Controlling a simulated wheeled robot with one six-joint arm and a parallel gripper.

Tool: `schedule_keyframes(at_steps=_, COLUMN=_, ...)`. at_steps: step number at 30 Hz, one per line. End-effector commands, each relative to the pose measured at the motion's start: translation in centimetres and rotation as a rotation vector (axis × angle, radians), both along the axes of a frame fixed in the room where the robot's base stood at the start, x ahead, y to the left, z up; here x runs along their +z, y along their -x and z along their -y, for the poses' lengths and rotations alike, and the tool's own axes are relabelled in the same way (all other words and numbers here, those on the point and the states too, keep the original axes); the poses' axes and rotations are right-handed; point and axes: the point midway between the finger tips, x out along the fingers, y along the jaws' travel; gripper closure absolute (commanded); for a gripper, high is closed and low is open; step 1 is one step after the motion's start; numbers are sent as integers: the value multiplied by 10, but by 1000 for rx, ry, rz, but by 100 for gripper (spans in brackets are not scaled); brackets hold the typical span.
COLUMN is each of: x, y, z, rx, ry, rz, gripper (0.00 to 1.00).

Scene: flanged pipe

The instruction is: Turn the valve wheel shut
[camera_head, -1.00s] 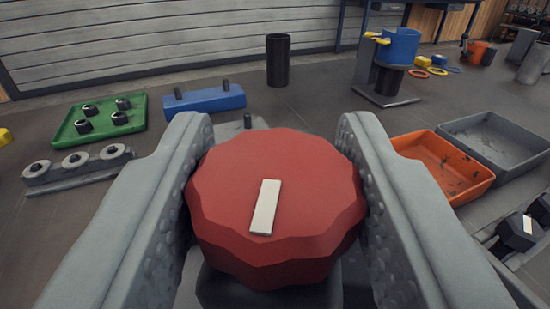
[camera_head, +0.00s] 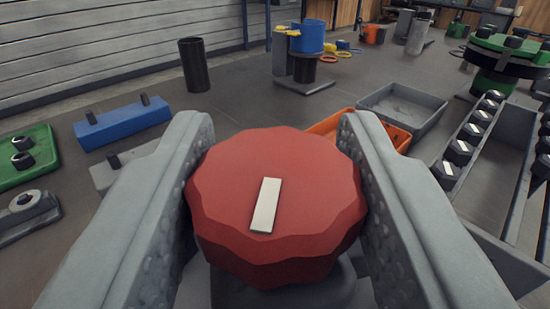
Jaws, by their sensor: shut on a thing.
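The red valve wheel (camera_head: 312,205) has a scalloped rim and fills the middle of the view. A white bar mark (camera_head: 265,205) on its top face points up the picture, leaning slightly right. My gripper (camera_head: 276,160) is shut on the wheel, with one grey finger against its left side and one against its right. The valve body below the wheel is mostly hidden by the wheel and fingers.
A blue block (camera_head: 122,122) with pegs and a green tray (camera_head: 27,157) lie left. A black cylinder (camera_head: 194,65) and a blue container (camera_head: 311,37) stand behind. Orange (camera_head: 330,124) and grey (camera_head: 404,106) trays and a long rack (camera_head: 520,130) with dark nuts are right.

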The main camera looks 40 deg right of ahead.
Motion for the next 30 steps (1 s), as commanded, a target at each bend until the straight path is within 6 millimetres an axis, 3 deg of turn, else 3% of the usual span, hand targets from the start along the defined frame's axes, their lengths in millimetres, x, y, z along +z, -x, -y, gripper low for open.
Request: schedule_keyframes(at_steps=30, x=0, y=-2, z=-1, rx=-426, ry=0, rz=1, gripper=83)
